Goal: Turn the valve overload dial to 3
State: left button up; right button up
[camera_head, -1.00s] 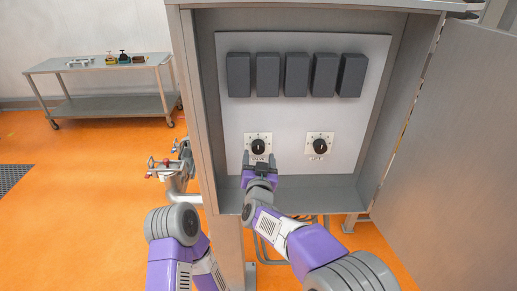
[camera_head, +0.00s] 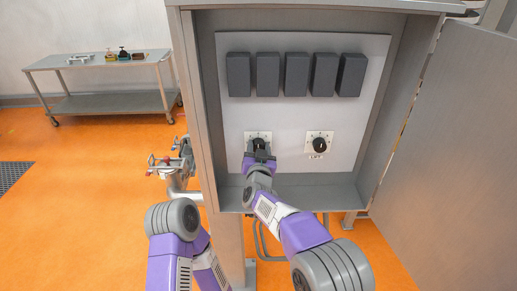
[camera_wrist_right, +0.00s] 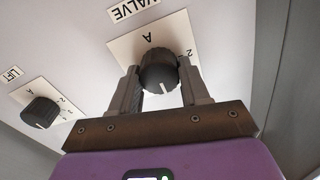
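The valve dial (camera_head: 258,142) is a black round knob on a white square plate, on the cabinet's back panel at lower left. In the right wrist view the valve dial (camera_wrist_right: 158,70) sits under a VALVE label, with a white line on its near side. An "A" and part of a "2" show on its plate; the other marks are hidden. My right gripper (camera_head: 260,156) is at this dial. In the wrist view my right gripper (camera_wrist_right: 160,88) is open, with one finger on each side of the dial; I cannot tell whether they touch it. My left gripper is out of view.
A second dial, marked LIFT (camera_head: 319,144), is to the right. Several dark grey blocks (camera_head: 296,75) are in a row above. The cabinet's side wall (camera_head: 202,110) is at left and its open door (camera_head: 450,150) at right. A cart (camera_head: 105,107) stands far left.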

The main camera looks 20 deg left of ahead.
jog(key=c, duration=0.4)
jog(key=shift+a+n+p, duration=0.15)
jog(key=shift+n+p, duration=1.75)
jog(key=shift+n, duration=2.5)
jog(key=o, duration=1)
